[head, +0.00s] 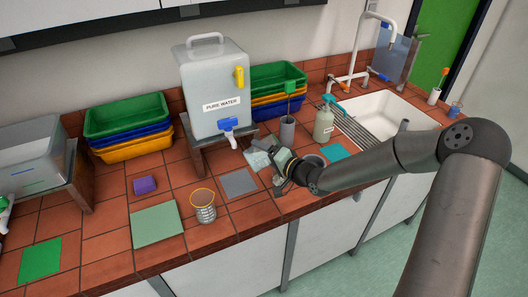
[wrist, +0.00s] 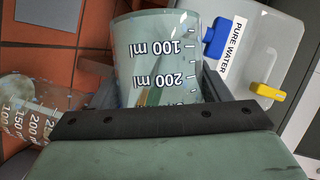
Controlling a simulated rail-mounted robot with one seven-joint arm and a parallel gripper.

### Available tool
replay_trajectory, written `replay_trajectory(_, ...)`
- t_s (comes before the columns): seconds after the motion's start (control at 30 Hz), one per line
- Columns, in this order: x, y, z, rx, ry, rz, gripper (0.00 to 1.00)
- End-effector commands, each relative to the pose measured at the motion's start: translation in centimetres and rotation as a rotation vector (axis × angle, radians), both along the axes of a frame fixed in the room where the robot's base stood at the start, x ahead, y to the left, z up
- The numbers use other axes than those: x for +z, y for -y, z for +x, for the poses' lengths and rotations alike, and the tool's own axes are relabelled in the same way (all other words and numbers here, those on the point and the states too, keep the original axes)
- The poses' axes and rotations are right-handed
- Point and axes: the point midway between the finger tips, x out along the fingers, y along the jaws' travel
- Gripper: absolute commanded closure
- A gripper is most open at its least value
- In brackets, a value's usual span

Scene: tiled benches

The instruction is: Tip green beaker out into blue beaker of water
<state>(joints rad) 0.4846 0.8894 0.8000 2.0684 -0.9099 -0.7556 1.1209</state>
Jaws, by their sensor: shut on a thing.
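My gripper (head: 273,157) is shut on a clear, pale green-tinted beaker (wrist: 160,50) with 100 ml and 200 ml marks. In the head view this held beaker (head: 257,159) is small and partly hidden by the gripper; it looks tilted, but its exact angle is unclear. I cannot tell if liquid is in it. A second clear beaker (head: 204,209) with a yellow-orange rim stands upright on the bench, left of and nearer than my gripper. A marked beaker (wrist: 32,108) shows at the left of the wrist view, apart from the held one. No beaker looks plainly blue.
The pure water tank (head: 212,95) stands on a raised stand behind the gripper. A grey cylinder (head: 287,133) and a pump bottle (head: 323,125) stand close behind my arm. A grey mat (head: 239,182) and a pale green mat (head: 157,226) lie bare. A purple block (head: 145,185) lies left.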

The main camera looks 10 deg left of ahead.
Motion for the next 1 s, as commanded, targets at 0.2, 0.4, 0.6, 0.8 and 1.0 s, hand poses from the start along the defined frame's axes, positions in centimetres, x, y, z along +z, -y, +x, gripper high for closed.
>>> replay_trajectory(0.2, -0.2, 0.5, 0.3, -0.002, -0.095, 0.151, 0.62)
replay_trajectory(0.4, -0.2, 0.5, 0.3, -0.001, -0.097, 0.153, 0.62)
replay_trajectory(0.6, 0.5, 1.1, 0.7, -0.004, -0.173, 0.272, 0.62)
replay_trajectory(0.8, 1.1, 1.3, 0.8, -0.001, -0.220, 0.345, 0.62)
replay_trajectory(1.0, 1.1, 1.4, 0.9, -0.002, -0.225, 0.352, 0.62)
